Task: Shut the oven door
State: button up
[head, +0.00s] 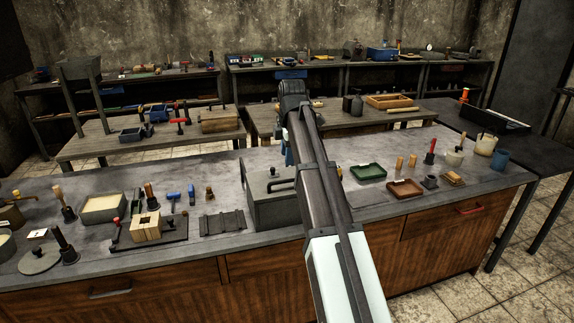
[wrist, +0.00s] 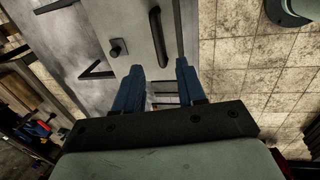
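The oven appears to be the grey metal box (head: 270,211) on the front workbench, partly hidden behind my arm. A dark handle (head: 280,184) shows on it. In the wrist view a grey panel (wrist: 135,22) carries a long dark handle (wrist: 158,38) and a short dark knob (wrist: 117,47). It looks like part of the oven, but I cannot tell how far its door stands open. My gripper (wrist: 160,72) has its two blue fingers apart with nothing held between them. They are near the panel's lower edge; contact is unclear. In the head view my arm mostly hides the gripper.
The workbench (head: 215,242) is crowded. Left of the box are a dark slatted plate (head: 227,222), a wooden block (head: 145,227) and hand tools. Right of it are a green tray (head: 368,172) and a red-brown tray (head: 405,189). Tiled floor (wrist: 245,75) shows beyond the fingers.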

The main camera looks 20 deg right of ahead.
jog(key=shift+s+r, duration=0.2)
jog(key=shift+r, duration=0.7)
jog(key=shift+s+r, duration=0.15)
jog(key=shift+r, duration=0.7)
jog(key=shift+f, duration=0.1)
jog(key=s+d+f+m+g, duration=0.1)
jog(key=s+f+m, duration=0.2)
jog(key=s+f, duration=0.75)
jog(key=s+d+f+m+g, duration=0.1)
jog(key=s+d+f+m, duration=0.15)
jog(key=f, duration=1.45)
jog(key=s+d+f+m+g, duration=0.1)
jog(key=s+f+m, duration=0.2)
jog(key=s+f, duration=0.75)
jog(key=s+a+f+m+g, duration=0.2)
jog(key=s+a+f+m, duration=0.1)
jog(key=s+f, duration=0.6)
jog(key=s+a+f+m+g, duration=0.2)
jog(key=s+a+f, duration=0.3)
jog(key=s+f, duration=0.5)
jog(key=s+a+f+m+g, duration=0.2)
jog(key=s+a+f+m, duration=0.2)
jog(key=s+f, duration=0.6)
notch_tip(320, 180, down, 4)
jog(key=shift+s+r, duration=0.15)
jog(key=shift+r, duration=0.05)
